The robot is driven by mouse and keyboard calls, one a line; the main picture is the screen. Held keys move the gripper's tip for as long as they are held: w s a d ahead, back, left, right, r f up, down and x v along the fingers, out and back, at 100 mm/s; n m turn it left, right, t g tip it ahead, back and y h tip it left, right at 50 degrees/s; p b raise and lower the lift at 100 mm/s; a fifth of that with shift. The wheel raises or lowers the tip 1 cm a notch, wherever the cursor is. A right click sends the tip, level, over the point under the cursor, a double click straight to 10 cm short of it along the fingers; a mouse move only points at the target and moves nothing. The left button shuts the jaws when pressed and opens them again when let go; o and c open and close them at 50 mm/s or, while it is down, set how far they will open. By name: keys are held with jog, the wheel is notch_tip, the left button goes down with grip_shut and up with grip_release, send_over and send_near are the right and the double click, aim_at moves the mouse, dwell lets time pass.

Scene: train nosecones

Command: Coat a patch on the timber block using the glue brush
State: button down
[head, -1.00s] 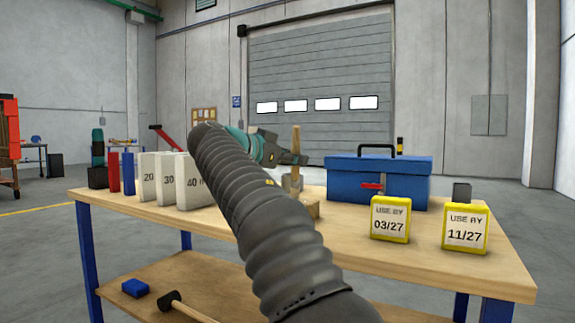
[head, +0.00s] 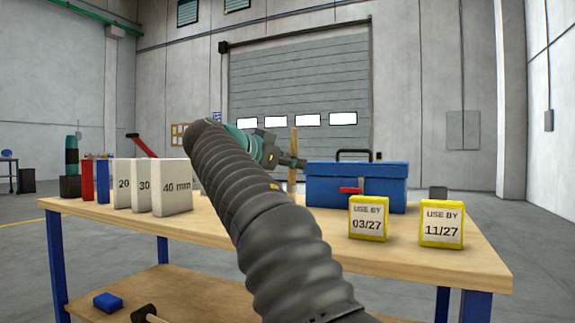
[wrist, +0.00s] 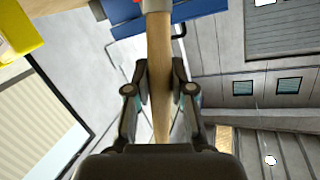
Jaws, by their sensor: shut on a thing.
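My gripper (wrist: 160,85) is shut on the wooden handle of the glue brush (wrist: 158,50). In the head view the brush handle (head: 293,147) stands upright in my gripper (head: 294,163), just left of the blue toolbox. The lower end of the brush is hidden behind my arm in the head view and runs out of the top of the wrist view. The timber block cannot be made out now; my arm covers that part of the bench.
The wooden bench (head: 430,262) carries a blue toolbox (head: 385,190), two yellow "USE BY" boxes, 03/27 (head: 368,218) and 11/27 (head: 441,224), at the right. White blocks marked 20, 30 and 40 mm (head: 171,188) stand at the left. The front right bench top is clear.

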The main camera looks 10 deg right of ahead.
aim_at(292, 133)
notch_tip(292, 133, up, 6)
jog(key=p, duration=0.5)
jog(key=shift+r+p, duration=0.1)
jog(key=shift+p, duration=0.3)
jog(key=shift+r+p, duration=1.25)
jog(key=shift+r, duration=0.15)
jog(key=shift+r, duration=0.1)
jog(key=shift+r+p, duration=0.45)
jog(key=shift+p, duration=0.1)
jog(key=shift+f, duration=0.1)
